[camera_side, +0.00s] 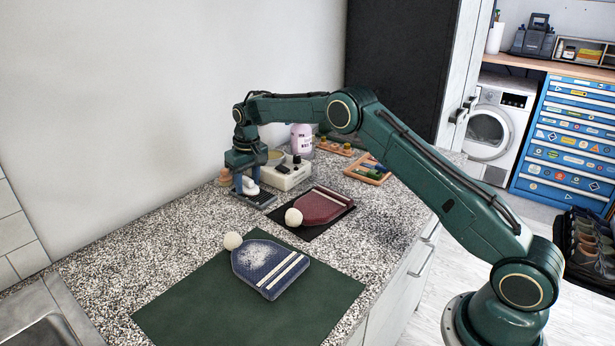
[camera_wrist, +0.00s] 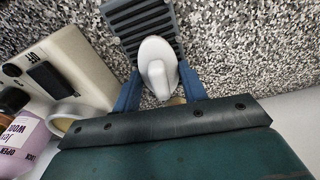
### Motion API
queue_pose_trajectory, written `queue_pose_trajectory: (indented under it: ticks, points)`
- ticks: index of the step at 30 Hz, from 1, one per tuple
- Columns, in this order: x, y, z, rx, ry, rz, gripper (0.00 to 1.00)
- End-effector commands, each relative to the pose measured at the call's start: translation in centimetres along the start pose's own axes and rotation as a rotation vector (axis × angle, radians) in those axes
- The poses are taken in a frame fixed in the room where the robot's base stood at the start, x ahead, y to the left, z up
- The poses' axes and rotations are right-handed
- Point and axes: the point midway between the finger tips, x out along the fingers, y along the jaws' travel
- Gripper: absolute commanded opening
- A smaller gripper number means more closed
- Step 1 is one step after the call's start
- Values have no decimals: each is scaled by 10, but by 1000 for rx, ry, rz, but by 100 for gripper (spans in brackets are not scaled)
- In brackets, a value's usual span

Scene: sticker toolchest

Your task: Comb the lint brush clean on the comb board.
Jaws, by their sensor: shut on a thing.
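The lint brush (camera_wrist: 157,55) is white with a rounded head and a raised grip; in the side view it is a small white shape (camera_side: 251,186) low between the fingers. My gripper (camera_side: 247,185) points down with its blue fingers shut on the brush, as the wrist view also shows (camera_wrist: 160,88). The comb board (camera_wrist: 148,22) is dark grey with raised cross ribs and lies on the counter; it also shows in the side view (camera_side: 264,200). The brush is over the board's near end. I cannot tell whether they touch. The brush's underside is hidden.
A beige switch box (camera_side: 288,177) and a pink bottle (camera_side: 301,138) stand close by. A red knit hat (camera_side: 321,207) lies on a dark mat. A blue hat (camera_side: 268,267) with whitish fuzz lies on a green mat (camera_side: 190,308). A wooden tray (camera_side: 384,178) sits behind.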

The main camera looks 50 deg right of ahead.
Motion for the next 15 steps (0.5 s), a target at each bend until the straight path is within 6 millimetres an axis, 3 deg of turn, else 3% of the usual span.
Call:
queue_pose_trajectory:
  ticks: [15]
  points:
    - [-4,4,34,0,-3,0,14]
